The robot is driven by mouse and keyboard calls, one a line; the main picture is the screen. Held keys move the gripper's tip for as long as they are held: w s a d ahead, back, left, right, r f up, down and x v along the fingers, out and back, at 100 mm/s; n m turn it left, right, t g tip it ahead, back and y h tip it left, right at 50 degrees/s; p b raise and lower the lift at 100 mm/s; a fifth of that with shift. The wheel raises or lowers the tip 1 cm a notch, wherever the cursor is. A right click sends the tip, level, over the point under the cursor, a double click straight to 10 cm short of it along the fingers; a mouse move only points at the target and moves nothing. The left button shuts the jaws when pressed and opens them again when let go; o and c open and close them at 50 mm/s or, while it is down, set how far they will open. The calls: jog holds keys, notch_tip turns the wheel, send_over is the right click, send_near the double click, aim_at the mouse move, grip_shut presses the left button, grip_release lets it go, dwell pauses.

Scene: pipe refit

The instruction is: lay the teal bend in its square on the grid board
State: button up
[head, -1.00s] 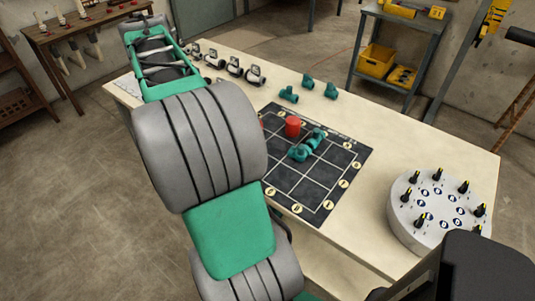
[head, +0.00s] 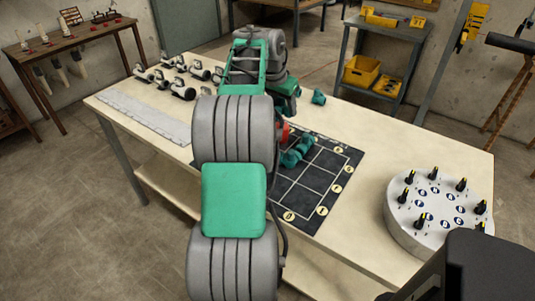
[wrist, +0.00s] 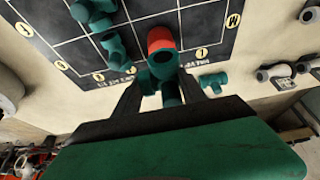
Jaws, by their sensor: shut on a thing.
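My gripper (wrist: 161,95) is shut on the teal bend (wrist: 163,66), whose dark round opening shows between the fingers in the wrist view. A red cylindrical piece (wrist: 160,38) shows just beyond the bend; whether they touch I cannot tell. The black grid board (wrist: 185,20) with white lines and round yellow labels lies below; it also shows in the head view (head: 318,185). Other teal fittings (wrist: 115,46) lie on it, left of the bend in the wrist view. In the head view my arm hides the fingers, the bend and the board's left part.
A loose teal fitting (head: 318,97) lies on the table (head: 390,150) behind the board. A round pale stand with black knobs (head: 437,205) sits at the right. The table is clear between board and stand.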

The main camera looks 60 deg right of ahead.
jog(key=a+f, duration=0.2)
jog(key=a+f+b, duration=0.1)
jog(key=a+f, duration=0.1)
jog(key=a, duration=0.1)
jog(key=w+a+f, duration=0.1)
jog(key=a+f, duration=0.2)
jog(key=shift+w+a+f+b, duration=0.1)
jog(key=shift+a+f+b, duration=0.1)
jog(key=shift+f, duration=0.75)
jog(key=shift+a+f+b, duration=0.1)
jog(key=shift+f+b, duration=0.1)
jog(key=shift+f, duration=0.7)
jog(key=shift+f, duration=0.1)
jog(key=shift+f, duration=0.15)
jog(key=o, duration=1.1)
